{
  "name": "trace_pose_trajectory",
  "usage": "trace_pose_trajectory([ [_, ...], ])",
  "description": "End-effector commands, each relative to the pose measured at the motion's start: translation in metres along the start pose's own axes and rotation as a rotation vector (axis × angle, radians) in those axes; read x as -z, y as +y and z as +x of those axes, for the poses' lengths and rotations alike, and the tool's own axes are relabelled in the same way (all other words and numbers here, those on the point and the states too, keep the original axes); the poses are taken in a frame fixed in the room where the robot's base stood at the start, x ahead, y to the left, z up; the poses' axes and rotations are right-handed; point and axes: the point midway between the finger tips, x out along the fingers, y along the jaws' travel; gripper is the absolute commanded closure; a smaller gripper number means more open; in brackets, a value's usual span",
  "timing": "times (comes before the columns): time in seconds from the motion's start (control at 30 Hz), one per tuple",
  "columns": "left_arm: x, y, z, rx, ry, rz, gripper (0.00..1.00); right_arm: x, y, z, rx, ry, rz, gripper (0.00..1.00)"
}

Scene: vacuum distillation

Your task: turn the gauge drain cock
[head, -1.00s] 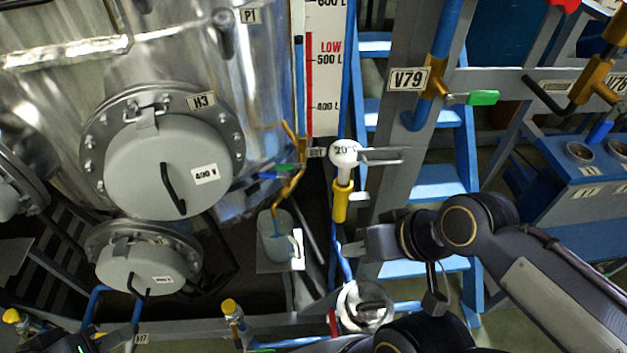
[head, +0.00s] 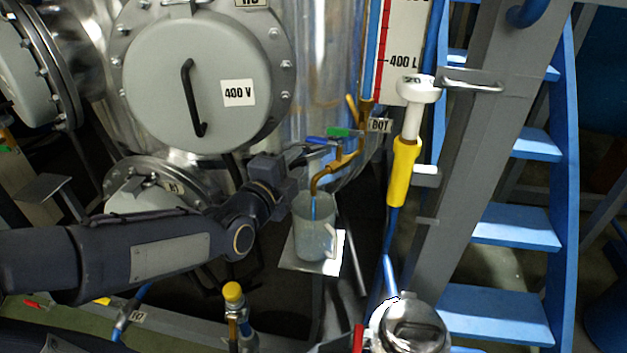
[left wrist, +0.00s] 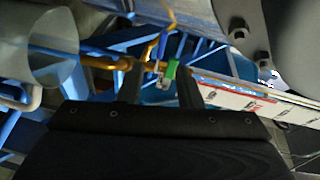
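The gauge drain cock (head: 345,160) is a brass fitting with a bent spout at the foot of the level gauge (head: 400,45). A green handle (head: 339,132) and a blue handle (head: 317,140) sit at its top. My left gripper (head: 312,150) reaches in from the left, with its fingertips close to the handles. In the left wrist view the two fingers (left wrist: 159,82) are apart, and the green handle (left wrist: 172,69) shows between them or just beyond. I cannot tell whether they touch it. My right gripper is out of view.
A translucent jug (head: 314,230) stands on a small plate (head: 292,262) under the spout. A white-headed instrument with a yellow sleeve (head: 403,170) stands to the right, beside a grey post (head: 475,150) and blue steps (head: 520,225). The vessel's round hatch (head: 195,75) is above my left arm.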

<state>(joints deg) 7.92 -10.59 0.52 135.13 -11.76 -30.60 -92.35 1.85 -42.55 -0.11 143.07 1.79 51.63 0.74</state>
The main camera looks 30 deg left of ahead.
Motion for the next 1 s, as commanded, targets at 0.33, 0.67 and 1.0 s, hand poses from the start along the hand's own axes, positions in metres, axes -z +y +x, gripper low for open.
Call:
trace_pose_trajectory([
  [0.33,-0.002,0.004,0.033,0.082,0.002,0.142,0.68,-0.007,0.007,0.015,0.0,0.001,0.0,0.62],
  [0.67,-0.001,0.0,0.079,0.082,0.002,0.14,0.68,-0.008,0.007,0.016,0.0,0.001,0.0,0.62],
  [1.0,-0.001,-0.001,0.087,0.082,0.001,0.139,0.68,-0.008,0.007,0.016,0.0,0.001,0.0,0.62],
])
